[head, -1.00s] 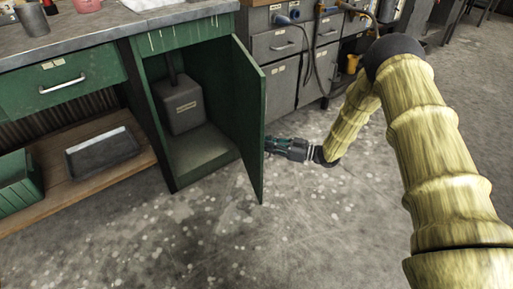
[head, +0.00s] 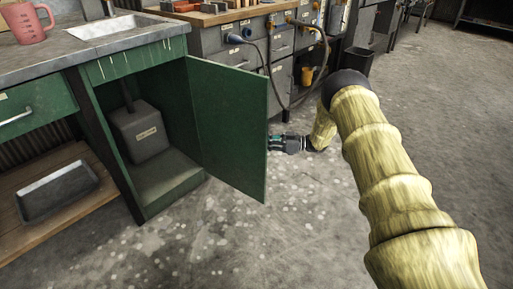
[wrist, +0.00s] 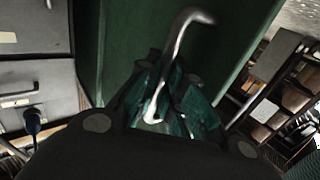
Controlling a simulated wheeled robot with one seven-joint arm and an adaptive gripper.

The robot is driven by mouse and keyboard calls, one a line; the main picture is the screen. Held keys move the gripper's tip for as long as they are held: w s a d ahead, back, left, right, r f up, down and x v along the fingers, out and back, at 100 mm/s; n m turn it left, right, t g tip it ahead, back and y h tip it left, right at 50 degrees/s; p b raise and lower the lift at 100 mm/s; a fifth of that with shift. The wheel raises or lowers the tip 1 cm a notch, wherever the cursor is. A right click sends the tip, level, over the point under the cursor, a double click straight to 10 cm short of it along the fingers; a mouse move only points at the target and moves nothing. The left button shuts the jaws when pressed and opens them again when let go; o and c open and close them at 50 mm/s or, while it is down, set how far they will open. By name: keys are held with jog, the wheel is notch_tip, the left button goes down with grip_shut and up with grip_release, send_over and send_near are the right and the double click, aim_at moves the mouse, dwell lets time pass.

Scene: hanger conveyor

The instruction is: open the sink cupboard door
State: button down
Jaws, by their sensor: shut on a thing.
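The green sink cupboard door (head: 230,120) stands swung out from the cupboard (head: 165,180), hinged at the right side of its opening. Inside, a grey box (head: 143,132) with a label shows. My gripper (head: 280,143) is at the door's outer face, close to its free edge; the door hides part of its fingertips. In the wrist view, the silver bar handle (wrist: 182,48) runs down the green door (wrist: 135,35), and my gripper's fingers (wrist: 165,112) are closed around its lower end.
A grey drawer bench (head: 285,65) with cables stands behind the door. A metal tray (head: 57,190) lies on the low shelf at left. The concrete floor in front is clear.

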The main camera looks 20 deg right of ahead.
jog(key=shift+w+d, duration=0.1)
dwell(0.3)
jog(key=c, duration=1.5)
grip_release()
jog(key=v, duration=1.2)
